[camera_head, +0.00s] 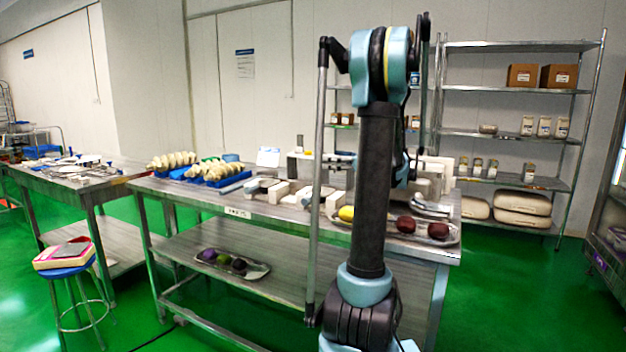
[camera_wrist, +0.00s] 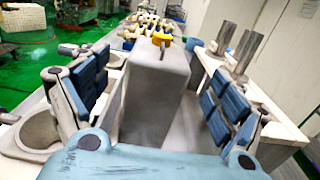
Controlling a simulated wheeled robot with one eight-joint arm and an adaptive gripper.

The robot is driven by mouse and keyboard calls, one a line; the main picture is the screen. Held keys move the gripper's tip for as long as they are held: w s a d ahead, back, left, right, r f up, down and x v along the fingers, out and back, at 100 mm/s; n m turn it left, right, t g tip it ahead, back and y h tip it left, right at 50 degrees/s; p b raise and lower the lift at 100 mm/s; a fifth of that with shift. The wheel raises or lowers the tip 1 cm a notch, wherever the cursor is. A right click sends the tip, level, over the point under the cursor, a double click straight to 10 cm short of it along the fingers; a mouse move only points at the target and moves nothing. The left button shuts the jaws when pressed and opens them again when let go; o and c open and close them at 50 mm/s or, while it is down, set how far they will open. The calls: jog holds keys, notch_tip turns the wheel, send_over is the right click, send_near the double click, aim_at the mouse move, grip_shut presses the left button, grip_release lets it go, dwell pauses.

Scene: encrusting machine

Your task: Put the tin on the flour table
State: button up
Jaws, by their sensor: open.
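I cannot single out the tin for certain. Small labelled containers (camera_head: 544,127) stand on the right rack, and several more sit one shelf lower. No sign marks the flour table; the left metal table (camera_head: 75,185) holds scattered pale items and tools. My gripper (camera_wrist: 160,100) is open in the wrist view, its blue-padded fingers wide apart. A grey block-like machine part (camera_wrist: 158,95) stands ahead between the fingers, with no visible grip on it. In the head view my arm hides the gripper.
The central steel table (camera_head: 300,228) carries blue trays (camera_head: 215,172) of pale rolls, machine parts and a tray (camera_head: 452,238) with yellow and dark red items. A blue stool (camera_head: 65,262) bears a pink-and-white box.

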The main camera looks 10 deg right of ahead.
aim_at(314, 155)
jog(key=shift+x, duration=4.1)
jog(key=c, duration=2)
grip_shut()
